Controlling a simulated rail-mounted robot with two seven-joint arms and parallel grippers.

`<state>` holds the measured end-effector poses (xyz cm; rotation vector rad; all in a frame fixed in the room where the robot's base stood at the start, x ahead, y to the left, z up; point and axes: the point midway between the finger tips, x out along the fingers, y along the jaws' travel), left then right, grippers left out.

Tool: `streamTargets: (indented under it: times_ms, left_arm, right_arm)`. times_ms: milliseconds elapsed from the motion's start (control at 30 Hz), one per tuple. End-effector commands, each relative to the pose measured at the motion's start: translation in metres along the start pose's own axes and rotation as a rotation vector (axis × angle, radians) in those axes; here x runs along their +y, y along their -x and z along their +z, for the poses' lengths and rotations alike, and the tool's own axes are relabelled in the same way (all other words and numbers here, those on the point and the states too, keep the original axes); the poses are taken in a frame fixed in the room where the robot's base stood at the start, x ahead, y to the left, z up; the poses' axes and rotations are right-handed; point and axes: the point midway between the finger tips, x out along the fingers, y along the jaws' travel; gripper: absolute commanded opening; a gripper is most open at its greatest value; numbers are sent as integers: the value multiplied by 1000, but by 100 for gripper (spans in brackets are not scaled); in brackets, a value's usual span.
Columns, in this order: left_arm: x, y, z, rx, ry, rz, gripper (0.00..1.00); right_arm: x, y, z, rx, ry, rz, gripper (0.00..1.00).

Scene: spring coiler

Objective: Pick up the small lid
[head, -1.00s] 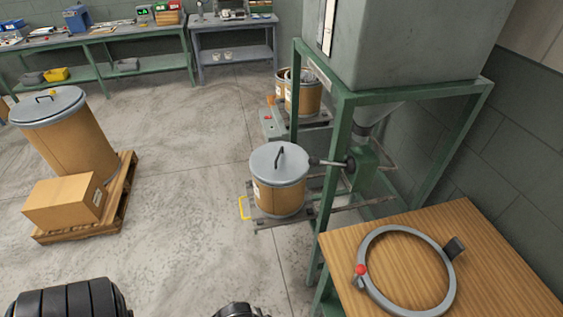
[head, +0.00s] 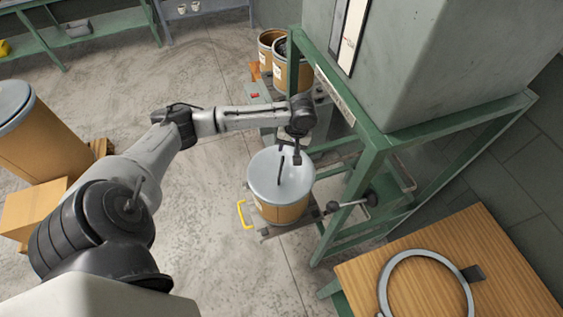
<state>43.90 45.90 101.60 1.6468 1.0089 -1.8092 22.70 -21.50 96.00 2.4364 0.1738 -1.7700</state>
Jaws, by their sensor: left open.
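The small lid (head: 264,182) is a round grey disc with a dark bar handle (head: 281,170) across its top. It sits on the small brown drum (head: 284,214) in front of the green frame. My left gripper (head: 289,157) is open, pointing down just above the far part of the lid, close to the upper end of the handle. I cannot tell whether its fingers touch the handle. My right gripper is not in view.
The green frame (head: 375,190) with its grey hopper (head: 440,60) stands close on the right. A wooden table (head: 362,270) with a grey ring (head: 391,270) is at lower right. A large lidded drum (head: 45,145) and a carton (head: 35,208) are at left.

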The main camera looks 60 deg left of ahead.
Motion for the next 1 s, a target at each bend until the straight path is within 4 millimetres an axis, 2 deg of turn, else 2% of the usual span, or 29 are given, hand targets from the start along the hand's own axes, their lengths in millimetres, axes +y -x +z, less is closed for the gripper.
streamTargets:
  times_ms: [400,733,1000]
  left_arm:
    - [-1,-66,0,-2,6,-3,41]
    - [-1,-85,0,-1,5,-3,41]
    - [-2,-120,1,-2,4,-4,41]
  right_arm:
    - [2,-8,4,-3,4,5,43]
    - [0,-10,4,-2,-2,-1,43]
    - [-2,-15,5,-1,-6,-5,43]
